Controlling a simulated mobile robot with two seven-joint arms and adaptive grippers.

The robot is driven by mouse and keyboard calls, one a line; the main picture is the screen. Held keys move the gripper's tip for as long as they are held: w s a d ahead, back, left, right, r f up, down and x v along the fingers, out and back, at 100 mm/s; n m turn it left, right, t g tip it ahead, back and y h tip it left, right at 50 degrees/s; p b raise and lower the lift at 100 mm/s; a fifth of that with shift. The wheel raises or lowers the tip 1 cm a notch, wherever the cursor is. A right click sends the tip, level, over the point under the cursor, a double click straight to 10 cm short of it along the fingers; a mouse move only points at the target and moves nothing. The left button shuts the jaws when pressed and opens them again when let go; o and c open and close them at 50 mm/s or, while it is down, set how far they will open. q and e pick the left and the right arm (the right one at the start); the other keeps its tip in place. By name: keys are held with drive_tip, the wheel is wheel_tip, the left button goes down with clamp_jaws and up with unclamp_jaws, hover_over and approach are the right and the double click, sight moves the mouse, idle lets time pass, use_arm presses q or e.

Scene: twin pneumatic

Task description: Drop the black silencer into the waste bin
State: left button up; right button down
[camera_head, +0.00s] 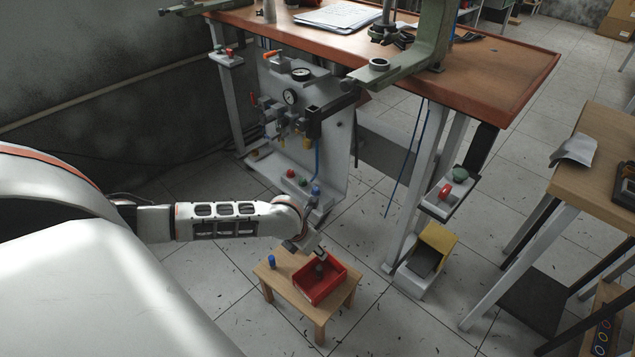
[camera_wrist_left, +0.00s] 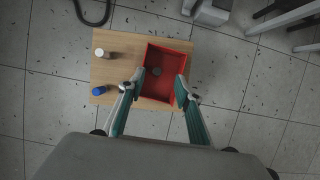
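A red open-topped box (camera_head: 334,288), the only bin-like thing I can make out, sits on a small wooden table; it also shows in the left wrist view (camera_wrist_left: 186,54). A small dark round thing (camera_wrist_left: 157,71), seemingly the black silencer, shows inside the box, and in the head view too (camera_head: 319,269). My left gripper (camera_wrist_left: 161,77) is above the box, fingers apart, with nothing clearly held between them. In the head view the gripper (camera_head: 318,250) is small and partly hidden by its own wrist. My right gripper is not in view.
The pneumatic panel (camera_head: 335,150) stands behind, and a yellow foot pedal (camera_head: 440,238) is to the right.

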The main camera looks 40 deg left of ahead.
use_arm(q)
drive_tip(key=v, duration=0.5)
drive_tip(key=shift+s+r, duration=0.1)
drive_tip(key=shift+r, duration=0.2)
